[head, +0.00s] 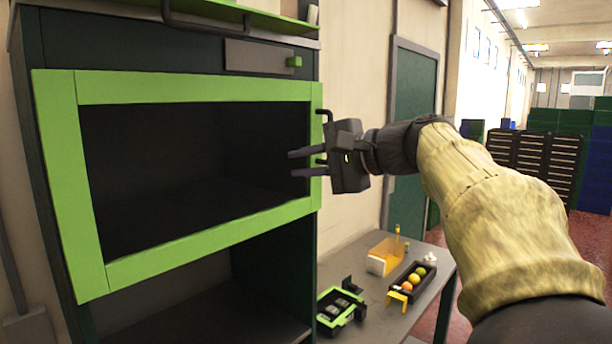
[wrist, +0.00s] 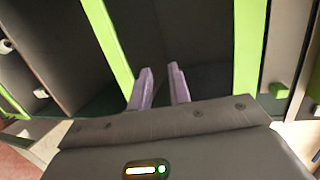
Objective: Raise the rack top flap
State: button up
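The rack's top flap has a bright green frame (head: 190,88) around a dark panel (head: 190,160). It covers the upper front of the dark rack, above an open lower bay. My gripper (head: 291,163) is in front of the flap's right side, and its two fingers point left across the frame and panel. The fingers are parted with nothing between them. In the wrist view, the fingertips (wrist: 160,69) lie between two green frame bars (wrist: 108,45), over the dark panel. I cannot tell whether they touch the flap.
A green knob (head: 294,62) sits on a grey plate above the flap. A side table (head: 375,308) at lower right holds a green-edged tray (head: 329,323), an orange box (head: 384,255) and a black tray (head: 424,286) with fruit. A green door (head: 412,120) stands behind my arm.

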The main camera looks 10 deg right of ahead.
jog(key=shift+w+f, duration=0.2)
jog(key=shift+f, duration=0.75)
notch_tip(320, 180, down, 24)
jog(key=s+n+g+h, duration=0.1)
jog(key=s+g+h, duration=0.1)
jog(key=g+h, duration=0.3)
jog(key=s+f+n+g+h, duration=0.1)
jog(key=s+f+n+h, duration=0.1)
jog(key=s+f+n, duration=0.2)
jog(key=s+f+n+g+h, duration=0.2)
jog(key=s+f+n, duration=0.3)
jog(key=s+f, duration=0.6)
notch_tip(320, 180, down, 7)
jog(key=shift+s+d+r+g+h, duration=0.2)
jog(key=shift+d+g+h, duration=0.1)
jog(key=shift+h, duration=0.5)
grip_shut()
